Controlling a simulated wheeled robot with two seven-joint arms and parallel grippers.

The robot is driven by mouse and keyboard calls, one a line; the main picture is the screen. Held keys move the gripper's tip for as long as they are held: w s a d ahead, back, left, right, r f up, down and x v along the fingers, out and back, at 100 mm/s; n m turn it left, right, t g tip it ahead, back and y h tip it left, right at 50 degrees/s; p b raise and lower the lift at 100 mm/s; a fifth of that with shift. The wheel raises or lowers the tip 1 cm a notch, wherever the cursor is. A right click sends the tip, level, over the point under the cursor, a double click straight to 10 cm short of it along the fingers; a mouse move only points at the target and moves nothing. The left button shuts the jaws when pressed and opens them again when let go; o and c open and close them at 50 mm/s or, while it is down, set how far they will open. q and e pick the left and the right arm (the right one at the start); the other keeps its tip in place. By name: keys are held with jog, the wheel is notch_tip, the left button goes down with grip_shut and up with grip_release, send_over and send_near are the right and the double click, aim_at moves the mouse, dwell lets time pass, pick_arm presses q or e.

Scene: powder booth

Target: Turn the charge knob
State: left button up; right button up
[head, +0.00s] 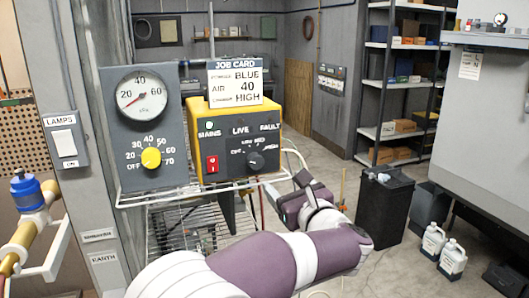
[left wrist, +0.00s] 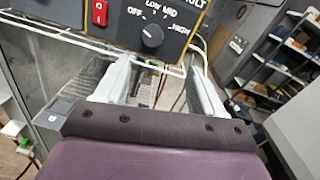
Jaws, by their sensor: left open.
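The charge knob (head: 256,161) is a small black dial on the dark front of a yellow-edged control box (head: 191,145). It also shows in the left wrist view (left wrist: 152,36), with OFF, LOW, MID and HIGH printed around it; its exact setting is hard to read. My left gripper (head: 288,195) is below and right of the box in the head view. In the left wrist view its two pale fingers (left wrist: 160,68) are spread apart, with nothing between them. The knob is beyond the fingertips, apart from them. My right gripper is not in view.
A job card (head: 235,82) on the box reads blue, air 40, charge high. A red switch (head: 212,164) is left of the knob. A gauge panel (head: 130,125) with a yellow knob (head: 151,157) stands left. A white wire rack (head: 160,196) runs under both panels.

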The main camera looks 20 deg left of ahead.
pick_arm(q)
jog(key=p, duration=0.3)
send_near(257, 162)
jog(key=x, duration=0.3)
jog(key=shift+n, duration=0.3)
jog(key=p+x, duration=0.3)
jog(key=x, duration=0.2)
jog(key=shift+w+r, duration=0.15)
jog(key=shift+w, duration=0.3)
jog(key=shift+w+a, duration=0.3)
jog(key=shift+a, duration=0.15)
jog(key=shift+s, duration=0.15)
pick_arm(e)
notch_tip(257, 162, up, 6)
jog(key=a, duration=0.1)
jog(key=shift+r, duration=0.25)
pick_arm(q)
jog(key=shift+d, duration=0.1)
jog(key=c, duration=1.1)
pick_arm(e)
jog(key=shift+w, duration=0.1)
